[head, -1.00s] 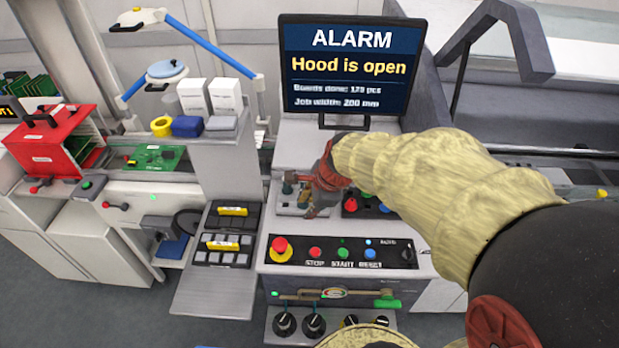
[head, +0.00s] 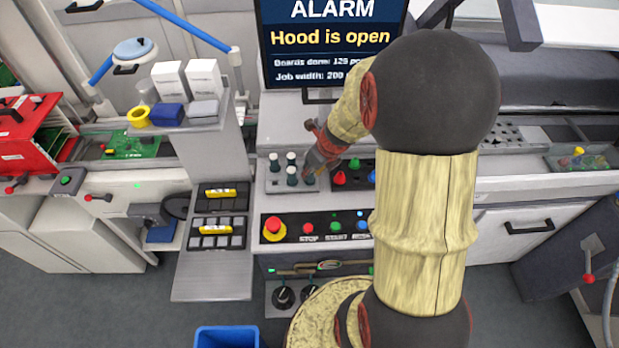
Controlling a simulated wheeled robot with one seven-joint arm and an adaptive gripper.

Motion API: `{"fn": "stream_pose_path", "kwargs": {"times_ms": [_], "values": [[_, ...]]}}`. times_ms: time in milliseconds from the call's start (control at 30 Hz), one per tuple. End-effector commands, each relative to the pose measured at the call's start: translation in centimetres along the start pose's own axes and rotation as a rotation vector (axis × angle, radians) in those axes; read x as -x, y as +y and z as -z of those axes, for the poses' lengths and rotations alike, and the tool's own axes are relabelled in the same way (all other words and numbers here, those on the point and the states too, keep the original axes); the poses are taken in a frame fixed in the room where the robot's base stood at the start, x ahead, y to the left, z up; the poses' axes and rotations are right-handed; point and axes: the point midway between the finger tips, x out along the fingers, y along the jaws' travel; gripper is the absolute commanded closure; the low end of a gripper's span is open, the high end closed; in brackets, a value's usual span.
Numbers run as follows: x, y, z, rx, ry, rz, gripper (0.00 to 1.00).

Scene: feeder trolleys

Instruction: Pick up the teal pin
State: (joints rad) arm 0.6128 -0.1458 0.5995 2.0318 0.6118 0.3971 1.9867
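Several dark teal pins (head: 291,176) with pale tops stand upright in a small grey plate (head: 274,186) on the machine's counter, below the alarm screen. My gripper (head: 312,166) points down at the right side of this plate, close to the rightmost pins. Its fingers are small and dark here, and they overlap the pins in the view. I cannot tell whether it is open or shut, or whether it touches a pin.
A dark plate with red and green pins (head: 340,178) lies just right of my gripper. The button panel (head: 290,230) is in front. The alarm screen (head: 330,40) stands behind. A shelf with boxes (head: 205,122) is at the left. My arm hides much of the right counter.

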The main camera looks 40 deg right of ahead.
Motion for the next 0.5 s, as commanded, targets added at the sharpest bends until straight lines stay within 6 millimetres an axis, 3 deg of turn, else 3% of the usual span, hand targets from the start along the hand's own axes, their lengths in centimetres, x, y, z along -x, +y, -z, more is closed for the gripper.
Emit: {"fn": "stream_pose_path", "kwargs": {"times_ms": [33, 167, 400, 500], "values": [[-1.2, 0.1, 0.3, 0.0, 0.001, -0.001, 0.74], [-2.5, 0.0, 0.2, 0.002, 0.001, -0.001, 0.74], [-2.5, 0.0, 0.1, 0.002, 0.0, 0.0, 0.75], [-2.5, 0.0, 0.1, 0.002, 0.0, 0.0, 0.81]]}}
